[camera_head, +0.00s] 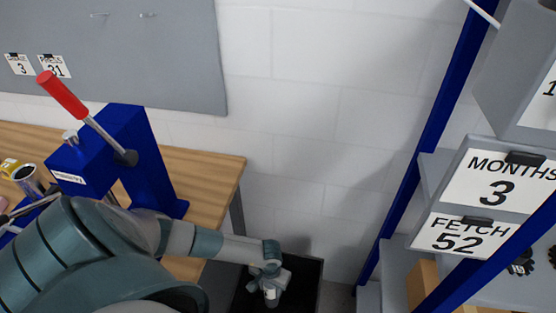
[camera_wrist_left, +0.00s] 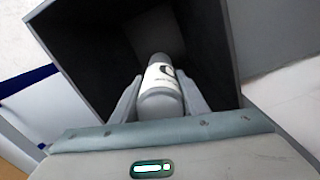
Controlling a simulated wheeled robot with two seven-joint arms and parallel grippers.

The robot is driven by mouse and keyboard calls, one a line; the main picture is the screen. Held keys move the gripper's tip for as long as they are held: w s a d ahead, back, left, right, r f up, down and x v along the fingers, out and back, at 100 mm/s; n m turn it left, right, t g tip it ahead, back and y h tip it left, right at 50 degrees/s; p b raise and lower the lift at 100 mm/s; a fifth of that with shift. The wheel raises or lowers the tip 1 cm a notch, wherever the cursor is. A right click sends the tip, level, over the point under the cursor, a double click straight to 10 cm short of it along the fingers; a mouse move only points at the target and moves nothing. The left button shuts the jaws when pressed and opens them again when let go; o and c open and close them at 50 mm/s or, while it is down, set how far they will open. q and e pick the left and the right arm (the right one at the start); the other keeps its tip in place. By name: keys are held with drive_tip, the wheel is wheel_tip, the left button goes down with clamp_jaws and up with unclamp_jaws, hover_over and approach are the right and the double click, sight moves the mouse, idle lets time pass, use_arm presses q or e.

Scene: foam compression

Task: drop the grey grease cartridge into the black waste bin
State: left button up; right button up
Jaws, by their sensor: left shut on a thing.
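The grey grease cartridge (camera_wrist_left: 161,97), with a white label, is between the two fingers of my left gripper (camera_wrist_left: 160,100) in the left wrist view. The gripper is shut on it. In the head view my left gripper (camera_head: 270,287) is over the black waste bin (camera_head: 309,285), and the cartridge (camera_head: 271,297) shows small between the fingers. In the left wrist view the dark walls of the bin (camera_wrist_left: 85,60) surround the cartridge's far end. How deep the cartridge hangs cannot be told. My right gripper is not in view.
A wooden workbench (camera_head: 215,175) with a blue press (camera_head: 140,150) and its red-handled lever (camera_head: 62,95) stands left of the bin. A blue-framed shelf (camera_head: 400,190) with number signs stands to the right. White wall lies behind.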

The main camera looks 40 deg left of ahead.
use_arm(q)
drive_tip(key=shift+f, duration=0.35)
drive_tip(key=o, duration=1.1)
drive_tip(key=shift+r, duration=0.1)
drive_tip(key=shift+r+b, duration=1.15)
drive_tip(key=shift+r, duration=2.55)
drive_tip(key=shift+s, duration=0.1)
